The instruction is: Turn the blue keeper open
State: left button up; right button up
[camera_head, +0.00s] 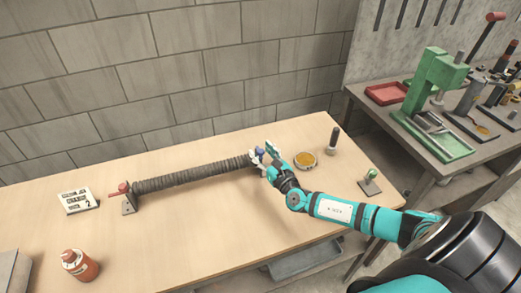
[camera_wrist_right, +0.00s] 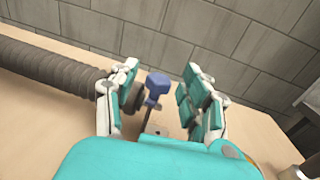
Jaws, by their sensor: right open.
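The blue keeper (camera_head: 260,152) is a small blue knob at the right end of a dark ribbed mesh tube (camera_head: 195,176) that lies across the table. In the right wrist view the blue keeper (camera_wrist_right: 157,84) stands up between the fingers of my right gripper (camera_wrist_right: 160,95), with a gap on each side. My right gripper (camera_head: 266,161) is open at the tube's right end and partly hides it in the head view. The mesh tube (camera_wrist_right: 50,72) comes in from the left in the wrist view. My left gripper is not in view.
A red-handled bracket (camera_head: 128,200) holds the tube's left end. A round dish (camera_head: 306,160), a dark-handled tool (camera_head: 333,141) and a small green-knobbed stand (camera_head: 371,180) are at right. The table front is clear.

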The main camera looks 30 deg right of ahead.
jog(key=shift+w, duration=0.55)
grip_shut()
jog(key=shift+w+f, duration=0.1)
jog(key=shift+f, duration=0.1)
